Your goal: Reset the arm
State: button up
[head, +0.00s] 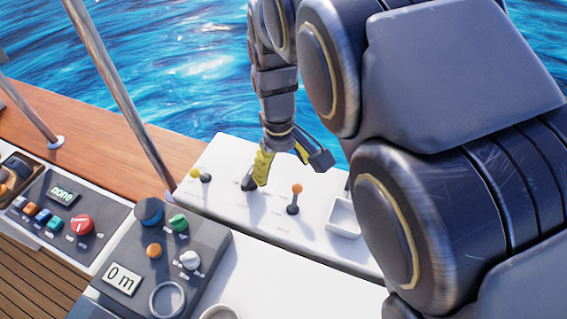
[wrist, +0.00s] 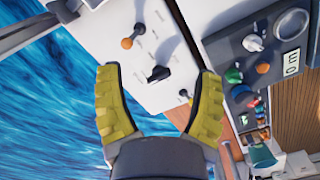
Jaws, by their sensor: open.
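My gripper (head: 262,170) is open and empty, with yellow ridged fingers. It hangs low over the white panel (head: 222,158). In the wrist view my gripper (wrist: 158,76) has its two fingers spread wide, with a black knob (wrist: 158,74) showing between and beyond the tips. In the head view the black knob (head: 248,184) is right by the fingers; I cannot tell whether they touch it. An orange-tipped lever (head: 297,190) stands to the right of the fingers and a yellow-tipped lever (head: 204,177) to the left. My arm comes down from the upper right.
A grey console (head: 215,250) with a blue knob (head: 149,211), a green knob (head: 179,222) and a "0 m" display (head: 121,279) lies in front. A panel with a red knob (head: 79,225) is at left. A metal rail (head: 120,90) rises at left. Water lies beyond.

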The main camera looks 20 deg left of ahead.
dwell(0.5)
jog(key=s+d+r+m, duration=0.1)
jog(key=d+r+m, duration=0.2)
jog(key=d, duration=0.6)
jog(key=s+d+r+m+g, duration=0.1)
jog(key=s+d+m, duration=0.6)
jog(key=s+d, duration=0.7)
jog(key=shift+s+d+r+m+g+y, duration=0.2)
jog(key=shift+s+r+m+g+y, duration=0.15)
jog(key=shift+s+r, duration=0.75)
jog(key=shift+s+f, duration=0.15)
jog(key=shift+f, duration=0.05)
